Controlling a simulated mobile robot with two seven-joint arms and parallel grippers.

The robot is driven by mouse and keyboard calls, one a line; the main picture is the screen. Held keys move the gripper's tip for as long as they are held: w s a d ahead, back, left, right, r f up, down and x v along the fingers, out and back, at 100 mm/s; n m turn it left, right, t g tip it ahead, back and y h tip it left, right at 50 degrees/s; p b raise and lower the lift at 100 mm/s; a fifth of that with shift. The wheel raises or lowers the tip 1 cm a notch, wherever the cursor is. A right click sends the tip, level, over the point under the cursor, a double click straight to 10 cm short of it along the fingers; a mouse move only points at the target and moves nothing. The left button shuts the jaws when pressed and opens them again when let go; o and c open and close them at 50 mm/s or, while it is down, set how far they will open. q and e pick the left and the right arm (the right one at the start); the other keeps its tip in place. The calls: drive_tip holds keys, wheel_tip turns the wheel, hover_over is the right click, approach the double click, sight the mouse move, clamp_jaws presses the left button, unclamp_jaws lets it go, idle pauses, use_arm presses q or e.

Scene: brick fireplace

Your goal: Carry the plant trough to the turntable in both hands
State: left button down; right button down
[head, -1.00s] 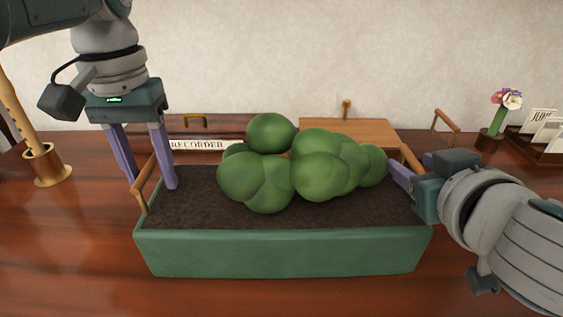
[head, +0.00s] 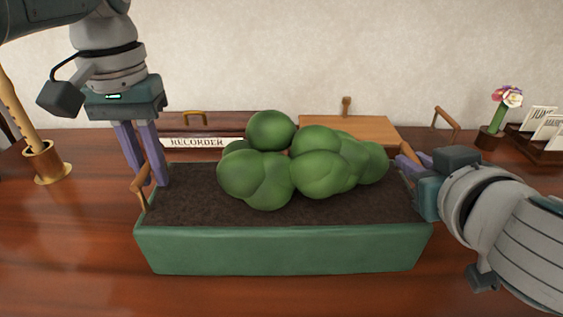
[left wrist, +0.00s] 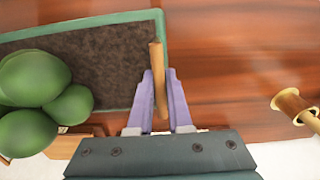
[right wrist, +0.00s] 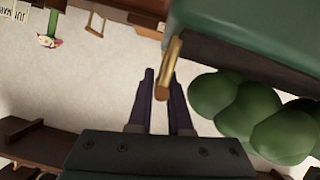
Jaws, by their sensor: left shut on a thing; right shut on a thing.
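The plant trough (head: 285,250) is a green box of dark soil with round green bushes (head: 300,165), standing level on the table in the middle of the head view. A wooden bar handle rises at each end. My left gripper (head: 148,178) is shut on the left handle (left wrist: 157,60), pointing down. My right gripper (head: 403,166) comes in from the right and is shut on the right handle (right wrist: 174,62); in the head view that grip is partly hidden. I cannot clearly make out a turntable.
Behind the trough lie a case labelled RECORDER (head: 198,142) and a light wooden board (head: 350,130). A recorder in a brass stand (head: 48,165) is at left. A flower vase (head: 493,130) and card holder (head: 535,150) are at right. The left front table is clear.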

idle(0.8)
